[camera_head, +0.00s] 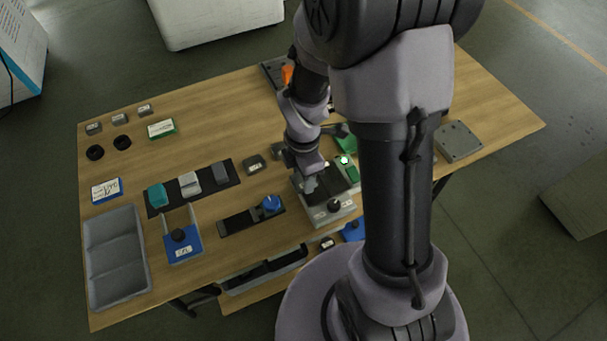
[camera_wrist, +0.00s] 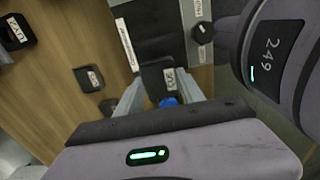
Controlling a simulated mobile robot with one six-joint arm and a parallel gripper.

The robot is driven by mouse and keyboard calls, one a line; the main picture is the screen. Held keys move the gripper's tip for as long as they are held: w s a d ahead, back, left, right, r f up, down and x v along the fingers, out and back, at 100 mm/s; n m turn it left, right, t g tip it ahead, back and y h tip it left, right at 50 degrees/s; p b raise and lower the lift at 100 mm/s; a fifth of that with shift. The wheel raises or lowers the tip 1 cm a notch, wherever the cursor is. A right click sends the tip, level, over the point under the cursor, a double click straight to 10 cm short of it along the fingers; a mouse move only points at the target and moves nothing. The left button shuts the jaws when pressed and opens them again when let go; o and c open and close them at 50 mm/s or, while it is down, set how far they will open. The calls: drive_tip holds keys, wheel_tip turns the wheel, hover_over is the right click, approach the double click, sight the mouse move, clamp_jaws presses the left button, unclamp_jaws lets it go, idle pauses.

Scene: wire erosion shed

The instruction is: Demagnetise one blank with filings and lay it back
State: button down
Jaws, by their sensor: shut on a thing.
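My gripper (camera_wrist: 160,82) is low over the grey device (camera_head: 335,207) at the table's middle right, which has a dark knob and a green light. In the wrist view its two pale fingers flank a dark block with a white label (camera_wrist: 155,74), and it appears shut on that block. A bit of blue shows between the fingers; I cannot tell what it belongs to. My arm hides part of the device. A dark strip carries teal and grey blocks (camera_head: 190,184). Another small dark labelled block (camera_head: 254,164) stands left of the gripper. No filings can be made out.
A grey compartment tray (camera_head: 142,268) lies at the left. A blue holder (camera_head: 184,248) and a dark slide with a blue knob (camera_head: 238,223) stand in front. Black rings (camera_head: 95,153), small labelled blocks and a green-edged card (camera_head: 161,129) lie at the back left. Bare wood shows at the back.

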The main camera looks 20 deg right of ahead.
drive_tip(key=shift+r+p, duration=1.95)
drive_tip(key=shift+r, duration=0.5)
drive_tip(key=shift+f, duration=0.1)
